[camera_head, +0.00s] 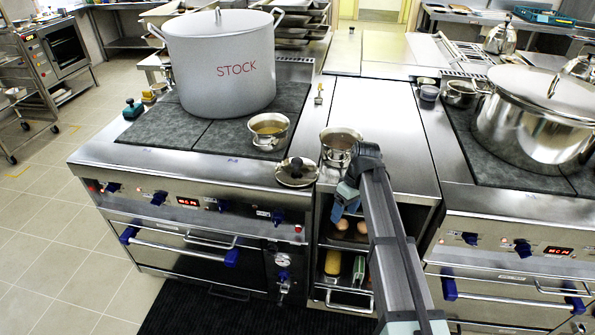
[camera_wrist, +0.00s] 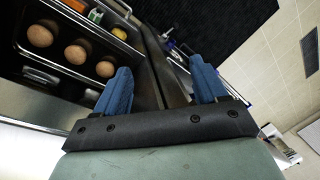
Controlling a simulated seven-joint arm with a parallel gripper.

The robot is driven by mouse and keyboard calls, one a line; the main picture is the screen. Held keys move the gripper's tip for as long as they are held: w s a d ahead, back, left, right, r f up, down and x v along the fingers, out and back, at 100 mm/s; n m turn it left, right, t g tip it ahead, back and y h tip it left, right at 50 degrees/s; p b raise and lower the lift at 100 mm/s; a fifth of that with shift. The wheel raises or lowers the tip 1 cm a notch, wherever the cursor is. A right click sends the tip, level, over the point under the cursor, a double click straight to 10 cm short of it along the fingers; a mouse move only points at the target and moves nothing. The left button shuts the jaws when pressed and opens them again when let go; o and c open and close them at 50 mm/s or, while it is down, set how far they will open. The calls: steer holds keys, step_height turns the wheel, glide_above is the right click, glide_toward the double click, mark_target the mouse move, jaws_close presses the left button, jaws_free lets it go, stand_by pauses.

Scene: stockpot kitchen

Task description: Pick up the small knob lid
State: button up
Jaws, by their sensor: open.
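The small knob lid (camera_head: 297,173) lies on the front edge of the left steel range in the head view. My gripper (camera_head: 342,205) is to the right of the lid and slightly nearer the camera, in front of the narrow middle counter. Its blue fingers point downward, apart from the lid. In the wrist view my gripper (camera_wrist: 160,78) is open with nothing between its fingers. The lid does not show in the wrist view.
A small pot (camera_head: 340,146) stands close behind my gripper, and another pot (camera_head: 268,131) sits behind the lid. A large STOCK pot (camera_head: 218,68) stands farther back. Open shelves below hold brown round items (camera_wrist: 75,54). The middle counter (camera_head: 375,110) is mostly clear.

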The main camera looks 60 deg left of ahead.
steer(key=s+a+r+n, duration=0.2)
steer(key=s+a+r, duration=0.2)
steer(key=a+r, duration=0.3)
steer(key=n+t+y, duration=0.1)
steer(key=n+t, duration=0.1)
steer(key=n, duration=0.2)
glide_toward(297, 160)
steer(key=f, duration=0.7)
steer(key=a+f, duration=0.1)
steer(key=f, duration=0.2)
steer(key=shift+s+f, duration=0.2)
steer(key=shift+f, duration=0.1)
steer(key=c, duration=1.2)
